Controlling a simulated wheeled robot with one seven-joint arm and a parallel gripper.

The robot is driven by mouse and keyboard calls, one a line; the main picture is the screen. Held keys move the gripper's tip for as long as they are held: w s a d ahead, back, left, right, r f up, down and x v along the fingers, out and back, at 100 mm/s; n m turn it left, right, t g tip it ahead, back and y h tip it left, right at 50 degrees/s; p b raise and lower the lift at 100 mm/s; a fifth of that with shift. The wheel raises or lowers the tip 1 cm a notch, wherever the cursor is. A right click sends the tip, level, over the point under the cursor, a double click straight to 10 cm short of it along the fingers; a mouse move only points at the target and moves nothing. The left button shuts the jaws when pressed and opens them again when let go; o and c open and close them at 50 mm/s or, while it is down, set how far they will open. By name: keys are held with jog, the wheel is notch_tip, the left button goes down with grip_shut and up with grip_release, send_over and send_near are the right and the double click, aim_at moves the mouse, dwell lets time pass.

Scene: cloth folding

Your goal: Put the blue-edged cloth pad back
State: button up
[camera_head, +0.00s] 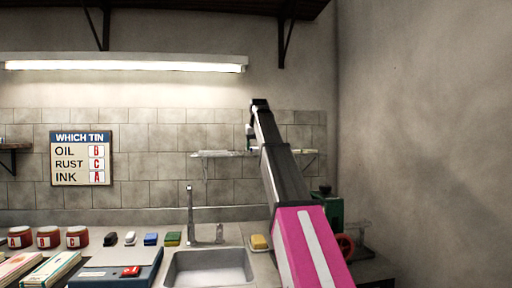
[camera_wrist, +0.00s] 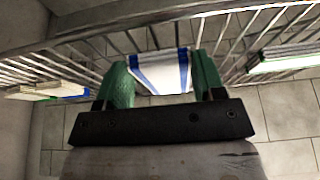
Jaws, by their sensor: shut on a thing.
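The blue-edged cloth pad (camera_wrist: 161,66) is white with blue stripes and sits between the green fingers of my gripper (camera_wrist: 163,78) in the wrist view. My gripper is shut on it. The pad is close to the bars of a wire rack (camera_wrist: 225,18); I cannot tell whether it touches them. In the head view my arm reaches up to the wall rack (camera_head: 205,153), and the gripper end (camera_head: 250,128) is small there. The pad is not clear in that view.
On the rack, a pale pad with blue and green edging (camera_wrist: 45,90) lies left and a green-edged white pad (camera_wrist: 285,60) right. Below are a sink (camera_head: 208,268), a tap (camera_head: 190,215), a yellow sponge (camera_head: 260,241), red tins (camera_head: 48,237) and a sign (camera_head: 81,158).

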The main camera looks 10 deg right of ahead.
jog(key=shift+f, duration=0.6)
jog(key=o, duration=1)
jog(key=shift+r, duration=0.6)
jog(key=v, duration=1.2)
